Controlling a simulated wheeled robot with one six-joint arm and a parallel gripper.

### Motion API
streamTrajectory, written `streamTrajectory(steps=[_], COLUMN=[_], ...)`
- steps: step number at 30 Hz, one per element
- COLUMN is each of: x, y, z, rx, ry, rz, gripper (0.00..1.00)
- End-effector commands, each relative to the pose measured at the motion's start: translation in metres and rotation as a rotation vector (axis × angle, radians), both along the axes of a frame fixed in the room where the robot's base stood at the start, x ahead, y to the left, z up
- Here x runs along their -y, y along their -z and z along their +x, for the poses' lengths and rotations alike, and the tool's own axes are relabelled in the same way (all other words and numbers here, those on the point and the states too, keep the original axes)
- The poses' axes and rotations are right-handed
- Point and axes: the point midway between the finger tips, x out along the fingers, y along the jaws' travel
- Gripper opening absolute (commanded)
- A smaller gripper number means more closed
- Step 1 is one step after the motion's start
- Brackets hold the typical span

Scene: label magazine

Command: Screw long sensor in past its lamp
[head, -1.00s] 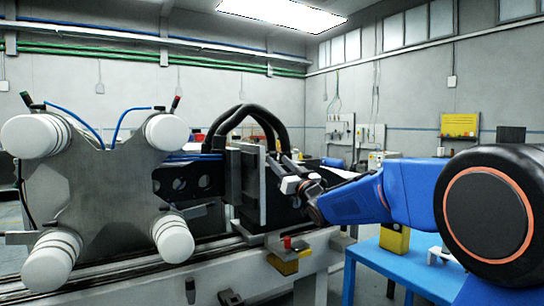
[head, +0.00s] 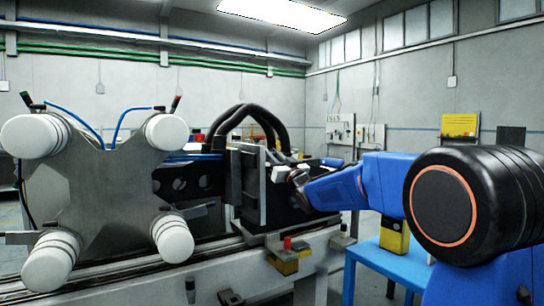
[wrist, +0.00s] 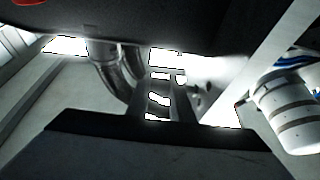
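My gripper (head: 291,173) is at the right side of the dark upright block (head: 275,200) in the head view, close to its upper edge. It is small and partly hidden by my blue arm, so I cannot tell whether it is open or shut. I cannot make out the long sensor or its lamp in either view. In the wrist view a dark shape fills the top, and a broad dark-edged panel (wrist: 160,150) fills the bottom. I see no clear fingertips there.
A grey cross-shaped plate with white banded cylinders (head: 100,185) stands at the left. Black hoses (head: 250,112) arch behind the block. A red-topped yellow piece (head: 283,262) sits below it. A blue table (head: 385,265) with a yellow-black item (head: 394,238) is at the right.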

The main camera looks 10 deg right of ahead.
Motion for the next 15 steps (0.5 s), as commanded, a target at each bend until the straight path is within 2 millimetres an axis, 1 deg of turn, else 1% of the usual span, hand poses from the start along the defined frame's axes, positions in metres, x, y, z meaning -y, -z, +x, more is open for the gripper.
streamTrajectory(steps=[5,15], x=[-0.0003,-0.0016], y=[-0.0007,-0.001], z=[-0.0003,0.0001], rx=[-0.009,-0.16], ry=[-0.001,-0.005], rz=[-0.003,-0.054], gripper=[0.0,0.0])
